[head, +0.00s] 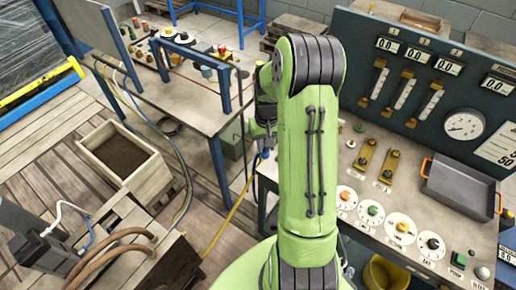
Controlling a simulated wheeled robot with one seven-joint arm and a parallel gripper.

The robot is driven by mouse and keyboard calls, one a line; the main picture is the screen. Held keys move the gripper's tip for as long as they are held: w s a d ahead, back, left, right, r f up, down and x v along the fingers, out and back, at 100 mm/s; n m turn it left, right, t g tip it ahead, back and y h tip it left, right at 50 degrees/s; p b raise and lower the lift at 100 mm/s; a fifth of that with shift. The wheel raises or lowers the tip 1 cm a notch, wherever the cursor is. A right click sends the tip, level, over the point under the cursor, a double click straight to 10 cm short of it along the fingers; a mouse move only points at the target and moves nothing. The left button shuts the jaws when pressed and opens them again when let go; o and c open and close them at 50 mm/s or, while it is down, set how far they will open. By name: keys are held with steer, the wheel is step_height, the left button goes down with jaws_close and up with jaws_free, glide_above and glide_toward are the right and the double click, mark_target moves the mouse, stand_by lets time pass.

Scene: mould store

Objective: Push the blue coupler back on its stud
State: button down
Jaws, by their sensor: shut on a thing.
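My green arm fills the middle of the head view and hides much of the bench. My gripper (264,142) shows as a small dark shape left of the arm, by the near edge of the tables. It is shut on what looks like the blue coupler (265,153), a small blue piece at its tip. A yellow hose (228,217) runs up from the floor toward the blue piece. I cannot make out the stud, or whether the coupler touches it; that spot is small and partly hidden by my arm.
A control bench with dials (402,228), brass valves (366,155) and a grey tray (462,187) stands right. A work table (193,85) with a blue frame stands back left. A wooden box (119,150) sits on the plank floor. Hoses (182,170) trail between them.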

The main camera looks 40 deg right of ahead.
steer(key=w+d+n+p, duration=0.1)
steer(key=w+d+p, duration=0.1)
steer(key=d, duration=0.5)
steer(key=f+b, duration=0.4)
steer(key=f, duration=0.1)
steer(key=shift+d+f, duration=0.25)
steer(key=shift+d, duration=0.05)
steer(key=shift+f+b, duration=0.8)
steer(key=shift+s+f+b, duration=0.1)
steer(key=shift+f+b, duration=0.1)
steer(key=shift+b, duration=0.1)
stand_by(0.3)
steer(key=shift+f+b, duration=0.6)
steer(key=shift+f, duration=0.1)
steer(key=shift+f+b, duration=0.55)
steer(key=shift+b, duration=0.05)
stand_by(1.2)
steer(key=c, duration=0.8)
jaws_free()
